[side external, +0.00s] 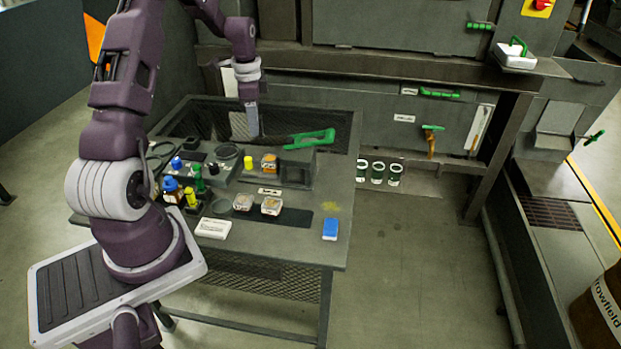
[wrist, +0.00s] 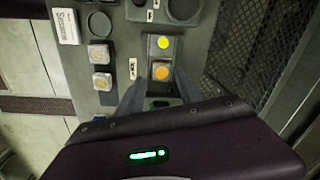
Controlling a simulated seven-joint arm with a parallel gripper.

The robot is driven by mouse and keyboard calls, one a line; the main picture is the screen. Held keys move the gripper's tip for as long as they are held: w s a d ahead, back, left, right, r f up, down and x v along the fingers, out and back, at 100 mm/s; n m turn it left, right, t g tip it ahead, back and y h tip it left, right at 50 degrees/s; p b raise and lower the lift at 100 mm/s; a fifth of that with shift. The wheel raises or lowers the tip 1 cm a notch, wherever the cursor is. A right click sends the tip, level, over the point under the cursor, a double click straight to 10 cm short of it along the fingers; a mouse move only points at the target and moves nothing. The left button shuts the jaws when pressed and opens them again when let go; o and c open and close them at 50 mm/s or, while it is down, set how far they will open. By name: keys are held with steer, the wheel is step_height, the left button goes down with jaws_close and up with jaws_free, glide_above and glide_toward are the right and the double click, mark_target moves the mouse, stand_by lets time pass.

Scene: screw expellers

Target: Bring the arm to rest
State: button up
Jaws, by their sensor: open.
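My arm reaches from the left of the side view over the far part of the work table (side external: 345,187). My gripper (side external: 253,132) points down above the back of the table, near the green-handled tool (side external: 308,139). In the wrist view my gripper (wrist: 160,92) shows two dark fingers spread apart at the bottom of the picture. The jaws are open, and I see nothing held between them. A box with an orange-brown top (wrist: 161,71) and a yellow round cap (wrist: 163,43) lie beyond the fingertips in the wrist view.
Two small clear boxes (side external: 271,206), a white labelled box (side external: 213,228) and a blue block (side external: 330,229) sit toward the table's front. Bottles (side external: 172,190) stand at its left. Machine panels (side external: 385,45) rise behind. The table's front right is mostly clear.

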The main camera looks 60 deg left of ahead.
steer(key=s+d+r+n+t+y, duration=0.1)
steer(key=s+d+r+n+t, duration=0.15)
steer(key=d+r, duration=1.6)
steer(key=s+d+r+n+t+h, duration=0.1)
steer(key=s+d+n+t, duration=0.1)
steer(key=s+d, duration=1.3)
steer(key=shift+s+d+r+n+t+h, duration=0.15)
steer(key=shift+s+r+n+t+h, duration=0.2)
steer(key=shift+s, duration=0.75)
